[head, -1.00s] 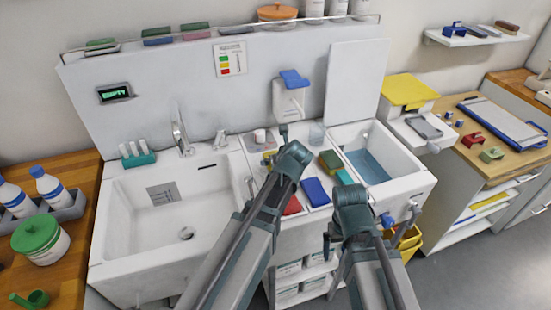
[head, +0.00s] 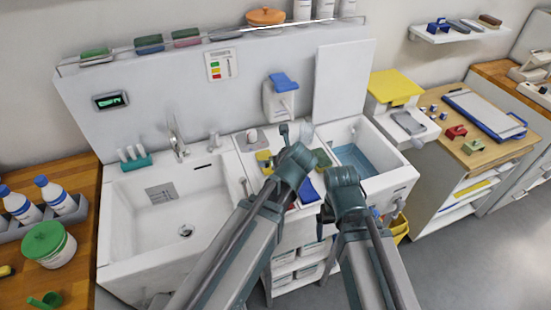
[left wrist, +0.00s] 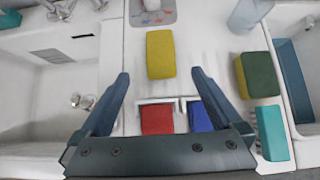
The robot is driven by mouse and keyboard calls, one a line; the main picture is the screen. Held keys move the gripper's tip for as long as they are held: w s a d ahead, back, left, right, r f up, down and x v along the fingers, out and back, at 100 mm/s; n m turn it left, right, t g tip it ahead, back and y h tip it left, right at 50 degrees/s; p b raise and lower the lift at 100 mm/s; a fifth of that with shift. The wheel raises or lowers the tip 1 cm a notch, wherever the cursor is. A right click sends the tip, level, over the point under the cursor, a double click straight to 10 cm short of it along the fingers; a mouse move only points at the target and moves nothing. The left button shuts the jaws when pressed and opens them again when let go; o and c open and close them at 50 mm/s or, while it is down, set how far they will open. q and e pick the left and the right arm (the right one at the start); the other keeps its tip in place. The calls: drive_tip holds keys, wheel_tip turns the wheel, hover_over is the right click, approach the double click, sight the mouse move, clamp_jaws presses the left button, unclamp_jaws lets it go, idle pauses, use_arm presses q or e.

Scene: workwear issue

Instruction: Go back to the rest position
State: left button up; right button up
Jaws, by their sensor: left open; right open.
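My left gripper shows in the left wrist view (left wrist: 164,88), open, its fingers apart with nothing gripped between them. It is over the sink's middle section, above a yellow sponge (left wrist: 160,54), a red block (left wrist: 157,119) and a blue block (left wrist: 201,117). In the head view my left arm hides much of this section. My right gripper (head: 325,216) is open, in front of the counter's right part. Its fingers are small and partly hidden by my arm.
A white basin (head: 150,220) lies left, and a water-filled basin (head: 368,160) right. A green sponge (left wrist: 258,75) and teal block (left wrist: 270,132) lie right of my left gripper. A wooden counter (head: 85,195) holds bottles. Open floor (head: 470,265) lies at right.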

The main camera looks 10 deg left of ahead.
use_arm(q)
drive_tip(key=b+x, duration=0.9)
drive_tip(key=x, duration=0.3)
drive_tip(key=shift+f, duration=0.2)
drive_tip(key=shift+r, duration=0.2)
